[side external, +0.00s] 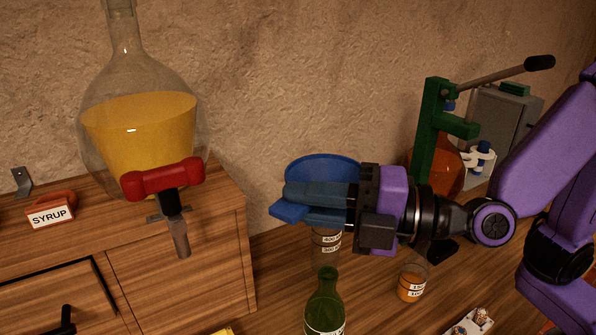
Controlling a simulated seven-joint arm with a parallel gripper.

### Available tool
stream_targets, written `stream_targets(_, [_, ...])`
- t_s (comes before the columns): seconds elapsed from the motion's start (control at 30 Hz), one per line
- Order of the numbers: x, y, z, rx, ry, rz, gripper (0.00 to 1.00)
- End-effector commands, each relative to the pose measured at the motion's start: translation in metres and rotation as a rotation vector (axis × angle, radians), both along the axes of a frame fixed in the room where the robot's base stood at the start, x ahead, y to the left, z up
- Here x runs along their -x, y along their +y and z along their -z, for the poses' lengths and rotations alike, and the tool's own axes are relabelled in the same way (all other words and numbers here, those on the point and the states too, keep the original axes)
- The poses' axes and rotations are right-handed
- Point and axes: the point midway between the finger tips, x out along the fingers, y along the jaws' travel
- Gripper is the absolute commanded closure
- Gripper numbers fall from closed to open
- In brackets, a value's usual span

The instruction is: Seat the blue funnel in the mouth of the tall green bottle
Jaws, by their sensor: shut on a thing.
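The blue funnel (322,167) shows as a wide blue rim just behind and above the fingers of my gripper (286,202). My gripper reaches in from the right, lies nearly level and is shut on the funnel. Its fingers hide the funnel's lower part and spout, so I cannot see where the spout points. The tall green bottle (325,304) stands upright below, at the bottom edge of the side external view. Its mouth is below the fingers with a gap between, and its base is out of the picture.
A clear measuring vessel (326,249) stands behind the bottle. A small cup of orange liquid (411,285) is to the right. A large glass flask (140,130) with a red tap clamp (162,180) hangs at left above the cabinet. A green press (432,130) stands behind my arm.

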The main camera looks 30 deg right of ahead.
Motion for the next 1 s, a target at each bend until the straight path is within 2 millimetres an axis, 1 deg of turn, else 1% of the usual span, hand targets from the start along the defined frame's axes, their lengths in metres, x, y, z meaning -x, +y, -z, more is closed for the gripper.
stream_targets(0.03, [0.01, 0.002, 0.0, -0.005, 0.003, -0.024, 1.0])
stream_targets(0.1, [0.02, 0.004, -0.001, -0.01, 0.006, -0.048, 1.0])
stream_targets(0.2, [0.03, 0.005, -0.001, -0.013, 0.008, -0.07, 1.0])
stream_targets(0.3, [0.034, 0.006, -0.001, -0.014, 0.01, -0.079, 1.0])
stream_targets(0.73, [0.034, 0.006, -0.001, -0.015, 0.009, -0.079, 1.0])
stream_targets(1.0, [0.034, 0.007, 0.019, -0.011, 0.009, -0.078, 1.0])
